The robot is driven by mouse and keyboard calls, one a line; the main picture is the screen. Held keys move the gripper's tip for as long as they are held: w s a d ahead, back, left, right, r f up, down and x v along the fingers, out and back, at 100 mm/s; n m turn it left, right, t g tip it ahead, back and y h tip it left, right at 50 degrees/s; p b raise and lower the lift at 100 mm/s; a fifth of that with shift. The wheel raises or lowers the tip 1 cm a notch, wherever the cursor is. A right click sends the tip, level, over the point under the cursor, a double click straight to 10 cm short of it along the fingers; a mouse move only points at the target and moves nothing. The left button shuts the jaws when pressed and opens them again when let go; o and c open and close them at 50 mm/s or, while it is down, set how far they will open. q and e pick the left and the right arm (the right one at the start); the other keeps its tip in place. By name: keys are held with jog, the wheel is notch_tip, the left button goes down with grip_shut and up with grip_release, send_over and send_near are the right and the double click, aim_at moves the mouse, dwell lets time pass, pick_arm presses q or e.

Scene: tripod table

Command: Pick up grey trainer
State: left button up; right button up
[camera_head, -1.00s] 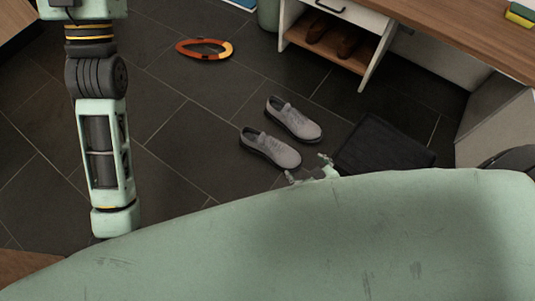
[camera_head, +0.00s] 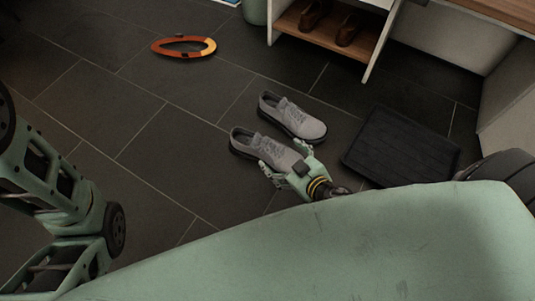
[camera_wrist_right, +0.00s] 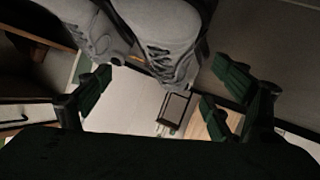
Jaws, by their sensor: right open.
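Two grey trainers lie side by side on the dark floor tiles in the head view: a nearer one (camera_head: 256,148) and a farther one (camera_head: 292,117). My right gripper (camera_head: 283,157) is open at the right end of the nearer trainer, one finger on each side; contact cannot be told. It hides part of that end. In the right wrist view, one trainer (camera_wrist_right: 165,35) shows at the top between the open fingers (camera_wrist_right: 161,78), with the other trainer (camera_wrist_right: 85,25) to its left. My left arm shows at the left of the head view, but its gripper is out of view.
A black mat or tray (camera_head: 400,148) lies right of the trainers. An orange ring-shaped object (camera_head: 160,47) lies farther back. A white shelf unit (camera_head: 378,45) holds brown shoes (camera_head: 314,13). Floor left of the trainers is clear.

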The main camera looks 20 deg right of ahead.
aim_at(275, 154)
jog(key=b+x, duration=0.1)
jog(key=x, duration=0.1)
jog(key=b+x, duration=0.1)
jog(key=x, duration=0.1)
jog(key=shift+a+b, duration=0.25)
jog(key=shift+b, duration=0.05)
jog(key=shift+w+a+f+b, duration=0.1)
jog(key=shift+w+f+b, duration=0.2)
jog(key=shift+w, duration=0.25)
